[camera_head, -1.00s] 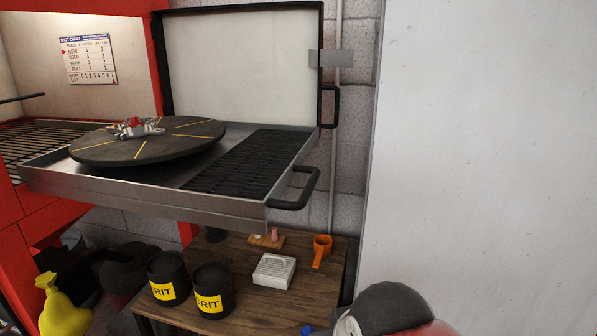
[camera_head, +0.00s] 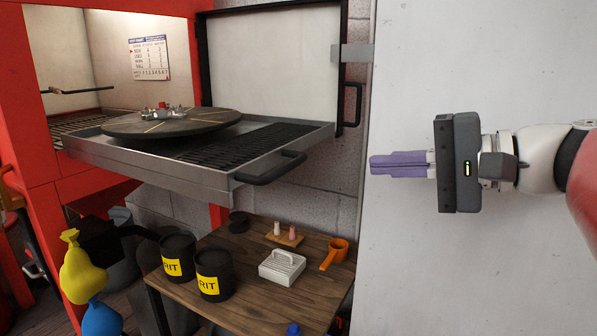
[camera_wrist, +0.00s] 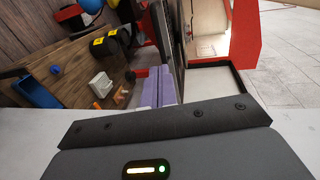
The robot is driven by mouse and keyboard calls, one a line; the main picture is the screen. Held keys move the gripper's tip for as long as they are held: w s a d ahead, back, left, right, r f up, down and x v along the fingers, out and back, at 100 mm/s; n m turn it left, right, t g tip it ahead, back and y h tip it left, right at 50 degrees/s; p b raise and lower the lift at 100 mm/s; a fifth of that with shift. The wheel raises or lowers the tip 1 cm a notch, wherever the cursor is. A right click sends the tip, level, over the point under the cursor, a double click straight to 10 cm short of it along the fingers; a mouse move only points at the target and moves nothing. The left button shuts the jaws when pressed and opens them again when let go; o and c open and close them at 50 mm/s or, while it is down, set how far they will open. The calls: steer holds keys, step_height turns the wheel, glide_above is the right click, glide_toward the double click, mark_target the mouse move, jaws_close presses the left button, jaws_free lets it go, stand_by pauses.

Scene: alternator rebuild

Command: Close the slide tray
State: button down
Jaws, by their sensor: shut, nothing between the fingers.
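The slide tray (camera_head: 170,174) is a shallow metal tray pulled out of the red cabinet (camera_head: 60,225) in the head view. It carries a round dark turntable (camera_head: 215,122) with a small metal part (camera_head: 163,112) on it, and a black grate (camera_head: 232,146). A black handle (camera_head: 272,170) sits on its front edge. My gripper (camera_head: 373,165) is to the right of the tray, apart from it, in front of the white wall. Its purple fingers are together and empty; they also show in the wrist view (camera_wrist: 160,85).
The open cabinet door (camera_head: 270,70) stands behind the tray with its own black handle (camera_head: 350,105). Below, a wooden table (camera_head: 235,305) holds black GRIT tubs (camera_head: 213,275), a white box (camera_head: 282,266) and an orange scoop (camera_head: 335,254). A white wall (camera_head: 480,60) borders the right.

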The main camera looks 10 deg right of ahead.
mark_target(289, 168)
steer(key=x, duration=1.2)
steer(key=shift+w+a+f, duration=0.1)
steer(key=shift+a+f, duration=0.05)
steer(key=shift+a, duration=0.05)
